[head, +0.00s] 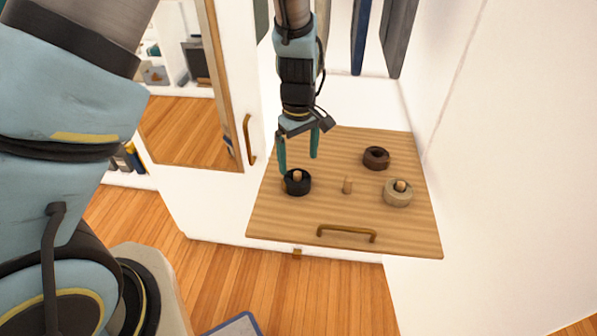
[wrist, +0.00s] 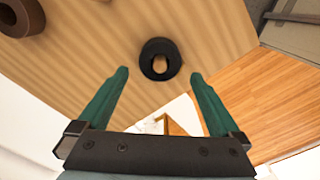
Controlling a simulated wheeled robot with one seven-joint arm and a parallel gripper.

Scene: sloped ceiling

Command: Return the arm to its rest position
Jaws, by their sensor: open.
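My gripper (head: 298,159) hangs from my arm with its two teal fingers pointing down, above the left part of a wooden board. In the wrist view, my gripper (wrist: 158,82) has its fingers wide apart with nothing between them. A black ring (head: 298,188) sits around a wooden peg on the board, just below the fingertips. The black ring (wrist: 151,49) also shows beyond the fingertips in the wrist view, apart from them.
A mirrored door (head: 190,130) stands at left, a white wall (head: 510,150) at right. Clothes (head: 398,35) hang behind.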

